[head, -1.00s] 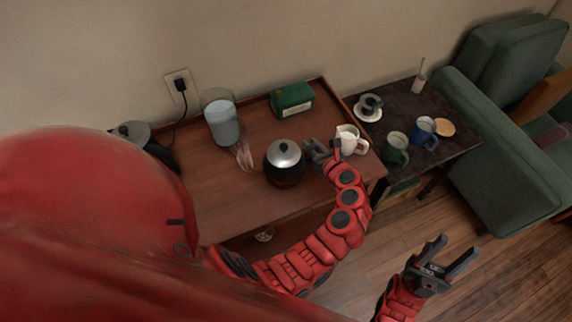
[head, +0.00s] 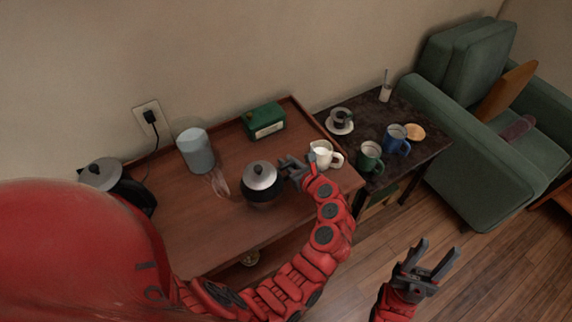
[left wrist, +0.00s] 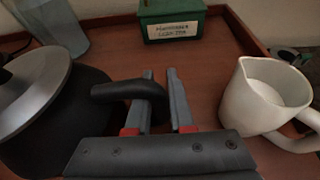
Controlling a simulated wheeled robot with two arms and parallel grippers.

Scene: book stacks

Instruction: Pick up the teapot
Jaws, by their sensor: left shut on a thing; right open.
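The teapot (head: 262,189) is dark and round with a silver lid and a black knob. It stands upright at the wooden table's front middle; I cannot tell whether its base touches the top. My left gripper (head: 290,168) is at its right side, shut on its black handle. In the left wrist view the teapot (left wrist: 60,110) fills the left side, and its handle (left wrist: 128,88) reaches to the fingers (left wrist: 163,100). My right gripper (head: 424,262) is open and empty over the floor, right of the table.
A white creamer (head: 321,153) stands close right of my left gripper. A green tin (head: 264,120) and a blue-grey glass container (head: 195,151) stand behind. A kettle (head: 103,173) is at the left. A dark side table (head: 388,113) holds several cups. A green armchair (head: 470,140) stands right.

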